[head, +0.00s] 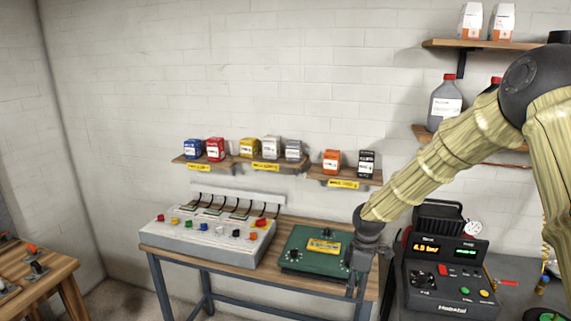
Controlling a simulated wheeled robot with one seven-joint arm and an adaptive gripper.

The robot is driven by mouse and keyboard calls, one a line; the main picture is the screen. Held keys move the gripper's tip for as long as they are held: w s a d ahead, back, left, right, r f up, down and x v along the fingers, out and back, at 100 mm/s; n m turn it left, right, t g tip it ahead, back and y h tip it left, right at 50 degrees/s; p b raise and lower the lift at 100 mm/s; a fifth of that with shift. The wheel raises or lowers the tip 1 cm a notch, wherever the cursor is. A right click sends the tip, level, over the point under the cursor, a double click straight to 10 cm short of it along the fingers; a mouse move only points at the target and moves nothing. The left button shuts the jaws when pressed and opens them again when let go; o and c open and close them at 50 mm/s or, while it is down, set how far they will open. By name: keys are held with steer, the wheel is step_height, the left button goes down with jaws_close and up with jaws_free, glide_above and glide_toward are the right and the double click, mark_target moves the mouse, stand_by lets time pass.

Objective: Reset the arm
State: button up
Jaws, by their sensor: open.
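My gripper (357,275) hangs at the end of my arm, pointing down, in the lower right middle of the head view. It is open, with nothing seen between its fingers. It appears in front of the right end of the wooden workbench (160,252), beside the green device (305,262) with a yellow label. My arm comes in from the right edge and slopes down to the left. The fingers are small and dark in this view, and I cannot tell how far they are from the bench.
A grey control panel (200,240) with coloured knobs stands on the bench's left. A black console (445,280) with lit displays is right of my gripper. Wall shelves (330,176) hold small coloured boxes. Grey bottles (446,104) stand on a shelf behind my arm. Another wooden table (62,272) is at left.

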steer(key=s+a+f+m+y+b, duration=0.2)
steer(key=s+f+m, duration=0.5)
steer(key=s+f, duration=1.6)
steer(key=s+d+f+m+h, duration=0.1)
steer(key=s+d+f+m, duration=0.1)
steer(key=s, duration=0.9)
steer(key=s+d+f+m+h, duration=0.1)
steer(key=s+f+m, duration=0.4)
steer(key=s, duration=0.7)
steer(key=shift+d+f+m+h+b, duration=0.3)
steer(key=shift+d+f+b, duration=0.2)
steer(key=shift+f, duration=0.2)
